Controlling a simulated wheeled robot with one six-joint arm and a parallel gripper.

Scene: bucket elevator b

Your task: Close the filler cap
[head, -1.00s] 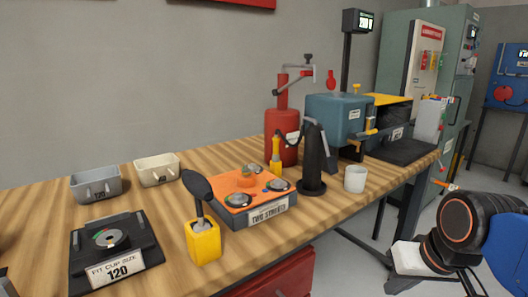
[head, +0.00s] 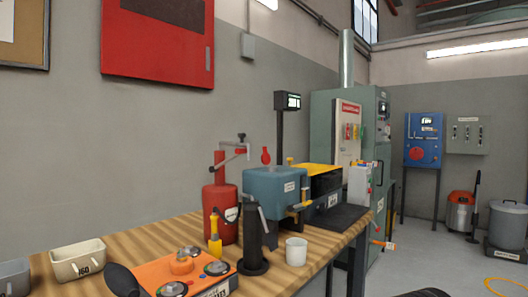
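No part is labelled as the filler cap that I can read. A small red upright piece (head: 266,156) stands at the back top edge of the blue-grey tank (head: 272,188) on the bench; it may be the cap, tilted up, but it is too small to tell. A red cylinder (head: 220,208) with a lever-topped post stands left of the tank. My gripper is not in view. Only a dark curved piece, probably my arm, shows at the bottom edge.
The wooden bench (head: 180,232) carries an orange-topped box (head: 160,272), a black cylinder holder (head: 252,240), a white cup (head: 296,251) and a cream bin (head: 78,262). A green cabinet (head: 325,115) stands behind. Floor right of the bench looks mostly open.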

